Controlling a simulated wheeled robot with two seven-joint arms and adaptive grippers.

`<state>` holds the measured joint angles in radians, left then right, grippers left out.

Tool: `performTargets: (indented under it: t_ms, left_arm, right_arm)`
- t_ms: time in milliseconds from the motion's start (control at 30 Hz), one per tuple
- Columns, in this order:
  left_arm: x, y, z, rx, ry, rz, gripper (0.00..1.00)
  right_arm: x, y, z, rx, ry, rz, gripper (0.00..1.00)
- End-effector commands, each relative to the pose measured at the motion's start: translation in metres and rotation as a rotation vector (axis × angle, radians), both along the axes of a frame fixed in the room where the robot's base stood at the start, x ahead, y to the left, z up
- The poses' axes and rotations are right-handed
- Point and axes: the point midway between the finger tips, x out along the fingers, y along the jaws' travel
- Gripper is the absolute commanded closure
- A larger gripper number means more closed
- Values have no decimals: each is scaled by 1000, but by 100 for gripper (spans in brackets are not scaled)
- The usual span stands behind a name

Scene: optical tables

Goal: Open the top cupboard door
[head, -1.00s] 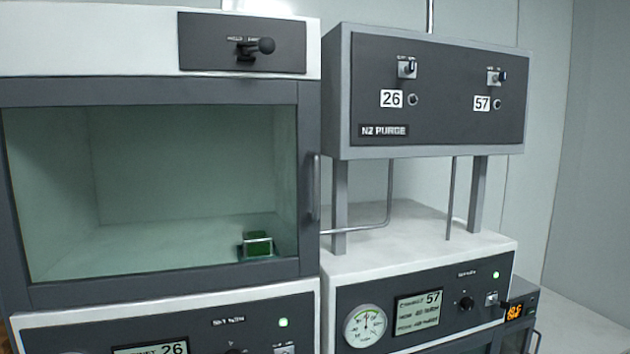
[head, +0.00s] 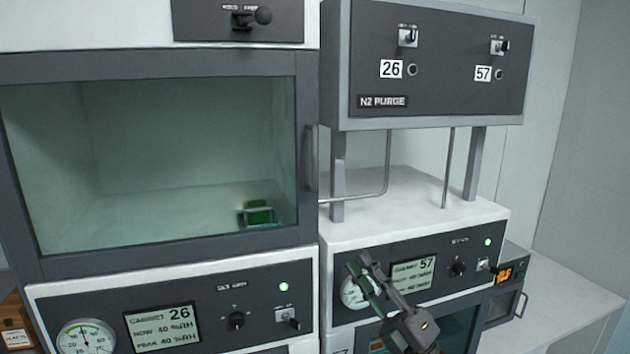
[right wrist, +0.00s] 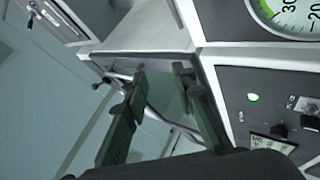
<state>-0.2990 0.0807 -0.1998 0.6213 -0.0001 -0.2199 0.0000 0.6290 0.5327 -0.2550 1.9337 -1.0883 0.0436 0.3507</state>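The top cupboard door (head: 150,160) is a dark-framed glass door on the left cabinet, and it is shut. Its upright bar handle (head: 310,158) is on the door's right edge. Behind the glass stands a small green object (head: 257,213). My right gripper (head: 360,264) is right of and below the handle, in front of the right cabinet's panel, apart from the handle. The right wrist view shows its two green-sided fingers (right wrist: 160,78) spread with nothing between them. My left gripper is not in view.
The left panel (head: 180,320) marked 26 has a knob and switch below the door. The N2 PURGE box (head: 437,70) stands on posts above the right cabinet top (head: 400,205). A bent pipe (head: 388,165) runs near the handle. A pale bench (head: 565,300) is at the right.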

Motion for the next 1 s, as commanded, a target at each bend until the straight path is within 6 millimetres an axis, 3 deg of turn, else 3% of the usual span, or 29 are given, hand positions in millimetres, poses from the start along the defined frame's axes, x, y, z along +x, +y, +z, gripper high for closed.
performTargets:
  t_ms: [33, 100, 200, 300, 367, 467, 600, 733, 867, 1000]
  left_arm:
    - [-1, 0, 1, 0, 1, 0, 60]
    - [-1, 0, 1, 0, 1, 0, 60]
    - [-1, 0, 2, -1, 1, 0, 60]
    - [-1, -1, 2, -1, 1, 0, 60]
    - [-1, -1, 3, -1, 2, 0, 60]
    - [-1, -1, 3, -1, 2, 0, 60]
    - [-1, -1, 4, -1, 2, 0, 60]
    - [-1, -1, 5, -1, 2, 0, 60]
    - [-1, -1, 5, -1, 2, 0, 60]
    - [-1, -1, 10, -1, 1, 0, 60]
  right_arm:
    - [-20, 33, 30, -124, -109, 31, 75]
    - [-45, 73, 51, -299, -233, 59, 75]
    - [-69, 116, 69, -555, -381, 53, 75]
    - [-77, 143, 80, -810, -491, -6, 75]
    - [-75, 148, 89, -956, -536, -71, 75]
    - [-63, 142, 113, -1169, -570, -217, 75]
    - [-49, 111, 159, -1369, -549, -450, 75]
    - [-45, 81, 198, -1454, -499, -622, 75]
    - [-45, 62, 219, -1486, -461, -712, 75]
    - [-36, 62, 224, -1492, -448, -731, 75]
